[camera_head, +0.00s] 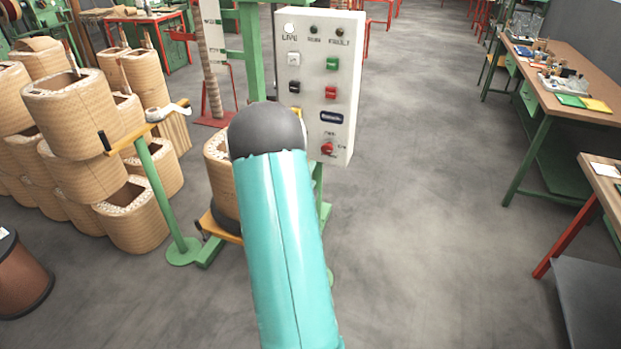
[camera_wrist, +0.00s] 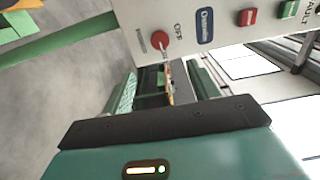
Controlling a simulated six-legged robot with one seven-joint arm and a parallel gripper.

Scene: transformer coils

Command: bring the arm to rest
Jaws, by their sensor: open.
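My teal arm with its dark grey rounded joint (camera_head: 266,130) reaches forward in the middle of the head view; it hides my gripper there. In the wrist view my gripper (camera_wrist: 163,85) shows beyond its dark mounting bar, its two fingers apart, with nothing visible held between them. The light grey control panel (camera_head: 318,75) stands just beyond my arm. In the wrist view the panel (camera_wrist: 183,40) appears upside down, close past the fingers, with a red rotary knob (camera_wrist: 159,40) near an OFF label. I cannot tell whether a finger touches it.
Stacked tan coils (camera_head: 75,105) fill the left. A green stand with a yellow bar (camera_head: 150,180) and another coil (camera_head: 219,170) are close to my arm. A copper-brown spool (camera_head: 20,280) sits lower left. Workbenches (camera_head: 570,80) line the right. The grey floor (camera_head: 430,220) between is clear.

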